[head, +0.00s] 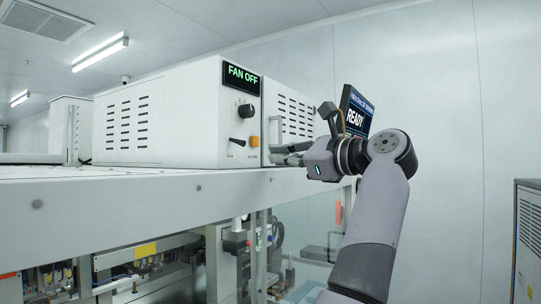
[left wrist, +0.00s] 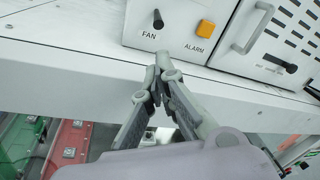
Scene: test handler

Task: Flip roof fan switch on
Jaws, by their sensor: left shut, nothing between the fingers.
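The white roof unit (head: 165,120) on top of the machine has a display (head: 241,76) reading "FAN OFF". The small black fan switch (head: 237,142) is low on its front panel, left of an orange button (head: 254,141). In the left wrist view the fan switch (left wrist: 158,18) stands above the label "FAN", with the orange button (left wrist: 204,28) marked "ALARM" to its right. My left gripper (head: 274,155) is shut and empty. Its fingertips (left wrist: 162,66) are together in front of the roof edge, below the switch and apart from it. My right gripper is not in view.
A black rotary knob (head: 245,111) sits above the switch. A neighbouring unit with a grey handle (left wrist: 253,28) and a black lever (left wrist: 279,63) is to the right. A "READY" screen (head: 357,112) stands behind my left arm. The roof ledge (head: 130,205) runs below the panel.

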